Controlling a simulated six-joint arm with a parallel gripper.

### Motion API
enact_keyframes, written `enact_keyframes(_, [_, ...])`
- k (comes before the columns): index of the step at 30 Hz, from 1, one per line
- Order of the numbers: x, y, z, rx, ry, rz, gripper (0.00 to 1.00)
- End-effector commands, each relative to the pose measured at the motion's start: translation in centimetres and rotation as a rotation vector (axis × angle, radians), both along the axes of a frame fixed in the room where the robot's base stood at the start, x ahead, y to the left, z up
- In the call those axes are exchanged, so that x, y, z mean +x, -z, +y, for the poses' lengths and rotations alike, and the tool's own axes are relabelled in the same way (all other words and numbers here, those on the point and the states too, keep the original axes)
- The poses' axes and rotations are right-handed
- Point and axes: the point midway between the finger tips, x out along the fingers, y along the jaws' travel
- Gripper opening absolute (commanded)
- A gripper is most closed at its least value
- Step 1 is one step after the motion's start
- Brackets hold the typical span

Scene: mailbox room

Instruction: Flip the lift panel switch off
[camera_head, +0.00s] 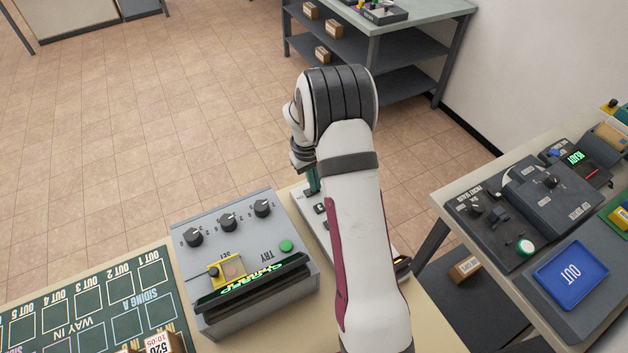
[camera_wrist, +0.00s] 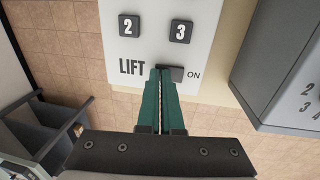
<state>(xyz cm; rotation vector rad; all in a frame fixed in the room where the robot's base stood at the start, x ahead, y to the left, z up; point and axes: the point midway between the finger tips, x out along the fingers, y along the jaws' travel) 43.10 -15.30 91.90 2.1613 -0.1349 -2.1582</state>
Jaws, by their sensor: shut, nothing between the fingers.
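The lift panel (camera_wrist: 144,48) is a white plate with dark buttons 2 and 3 and the word LIFT. Its dark switch (camera_wrist: 176,74) sits between LIFT and the word ON, partly hidden behind my fingertips. My gripper (camera_wrist: 160,72) has its green fingers shut and empty, with the tips at the switch's left part. I cannot tell whether they touch it. In the head view my arm covers much of the lift panel (camera_head: 309,208), and my gripper (camera_head: 312,181) shows small at its far edge.
A grey box with knobs (camera_head: 245,222) stands just left of the panel. A green siding board (camera_head: 95,308) lies further left. A side table (camera_head: 448,192) with dark devices and a blue OUT tray (camera_head: 570,275) is on the right.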

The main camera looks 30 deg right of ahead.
Motion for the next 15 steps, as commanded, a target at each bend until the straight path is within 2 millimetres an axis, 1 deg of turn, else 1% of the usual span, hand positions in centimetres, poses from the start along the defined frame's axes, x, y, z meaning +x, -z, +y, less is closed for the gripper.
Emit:
enact_keyframes(1, [-0.07,0.8,-0.29,0.0,-0.002,0.002,0.0])
enact_keyframes(2, [-0.06,0.96,-0.57,0.0,-0.002,0.001,0.0])
enact_keyframes(11, [-0.07,1.0,-0.3,0.0,-0.005,0.003,0.0])
enact_keyframes(15, [-0.09,0.91,0.3,0.0,-0.006,0.004,0.0])
